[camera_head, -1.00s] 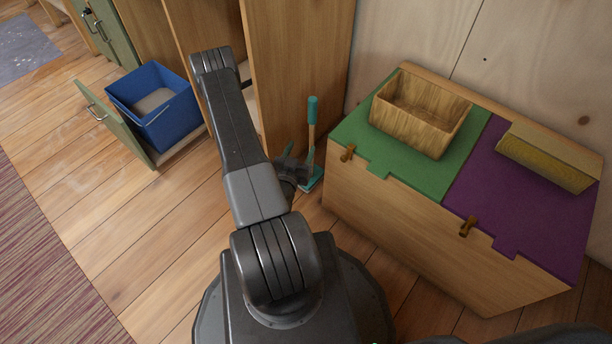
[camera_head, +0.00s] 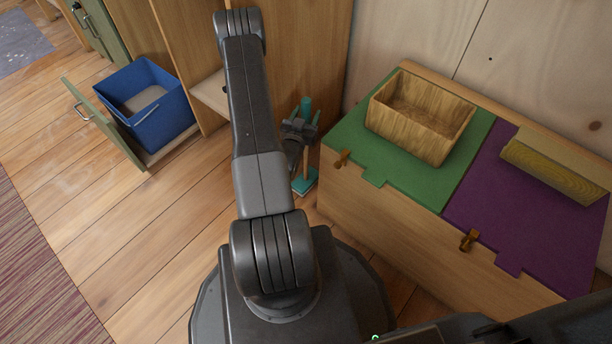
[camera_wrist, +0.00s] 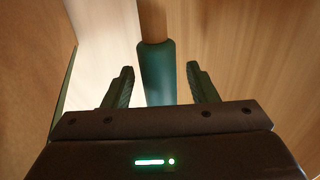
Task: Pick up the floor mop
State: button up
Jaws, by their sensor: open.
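The floor mop stands upright on the floor between the tall wooden cabinet and the chest. In the head view its teal grip (camera_head: 306,104) shows at the top, its wooden shaft (camera_head: 305,157) below, and its teal head (camera_head: 304,183) on the floor. My gripper (camera_head: 303,120) is up at the teal grip and hides part of the handle. In the wrist view my gripper (camera_wrist: 160,88) is open, with one finger on each side of the teal grip (camera_wrist: 157,72). Gaps show between the grip and both fingers.
A wooden chest (camera_head: 400,235) with green and purple lid panels stands close on the right, bearing a wooden basket (camera_head: 415,135). A tall cabinet (camera_head: 300,60) stands just behind the mop. An open drawer with a blue bin (camera_head: 165,120) is at left. Floor at left is clear.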

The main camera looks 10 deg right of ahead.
jog(key=shift+c, duration=0.2)
jog(key=c, duration=0.9)
jog(key=shift+r, duration=0.1)
